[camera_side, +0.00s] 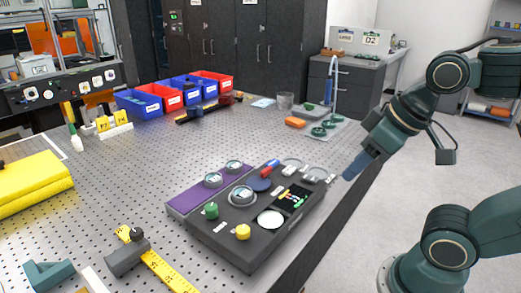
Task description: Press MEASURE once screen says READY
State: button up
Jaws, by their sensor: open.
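The flatness interferometer (232,228) looks like a low dark console with a purple strip on its left, standing on the perforated table. Its top carries a green knob-like button (211,211) and a yellow one (243,232); their labels are too small to read, so I cannot tell which is MEASURE. A small dark screen (293,196) shows green and other coloured marks; I cannot read READY on it. A white round disc (271,219) lies in front of the screen. My gripper (344,177) is open, beyond the console's right end, apart from both buttons.
Several round clear-topped pieces (242,195) and a red-blue piece (269,169) sit on the console. Red and blue bins (139,103) line the back. Middle left of the table is clear.

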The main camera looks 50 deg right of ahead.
grip_shut()
dwell(1.5)
